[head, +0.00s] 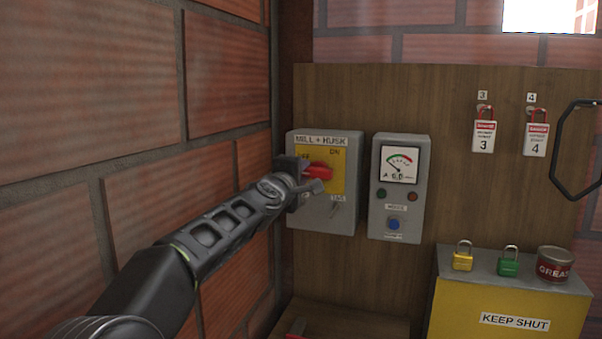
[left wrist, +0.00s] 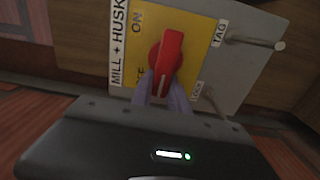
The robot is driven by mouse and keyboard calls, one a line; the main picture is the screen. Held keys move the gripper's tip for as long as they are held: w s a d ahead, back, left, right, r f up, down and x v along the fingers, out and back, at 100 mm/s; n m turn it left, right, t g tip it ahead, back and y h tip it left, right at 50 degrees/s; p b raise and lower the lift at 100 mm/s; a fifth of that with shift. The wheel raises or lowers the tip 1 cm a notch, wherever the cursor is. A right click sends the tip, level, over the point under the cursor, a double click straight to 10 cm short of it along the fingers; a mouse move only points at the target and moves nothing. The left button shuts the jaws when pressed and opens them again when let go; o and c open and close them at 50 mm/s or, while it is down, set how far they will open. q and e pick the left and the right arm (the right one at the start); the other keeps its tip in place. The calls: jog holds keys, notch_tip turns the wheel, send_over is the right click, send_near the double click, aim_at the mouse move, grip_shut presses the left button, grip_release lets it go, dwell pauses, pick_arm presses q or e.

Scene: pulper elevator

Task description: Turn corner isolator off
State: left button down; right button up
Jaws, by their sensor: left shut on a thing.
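The corner isolator is a grey box (head: 315,215) labelled MILL + HUSK, fixed to a wooden board by the brick corner. It has a yellow plate with ON and OFF marks and a red rotary handle (head: 319,172). My left gripper (head: 308,177) is at the handle, its fingers shut on it. In the left wrist view the red handle (left wrist: 169,62) stands between the two fingertips (left wrist: 161,90). The gripper hides part of the OFF mark and the handle's left end in the head view. My right gripper is not in view.
A grey meter box (head: 399,220) with a dial and buttons is close on the right. Red tags (head: 485,135) hang on the board. A yellow KEEP SHUT box (head: 510,305) bears two padlocks and a grease tin (head: 554,264). The brick wall (head: 225,90) is close on the left.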

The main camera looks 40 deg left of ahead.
pick_arm(q)
jog(key=shift+w+d+f+h, duration=0.25)
jog(key=shift+d+f+h, duration=0.1)
jog(key=shift+d, duration=0.25)
jog(key=c, duration=1.6)
grip_release()
jog(key=o, duration=0.3)
jog(key=shift+w+d+r, duration=0.1)
jog(key=shift+d+r, duration=0.05)
jog(key=shift+d, duration=0.05)
jog(key=shift+a, duration=0.35)
jog(key=shift+s, duration=0.25)
jog(key=v, duration=0.7)
jog(key=shift+s+d, duration=0.2)
jog(key=shift+s, duration=0.05)
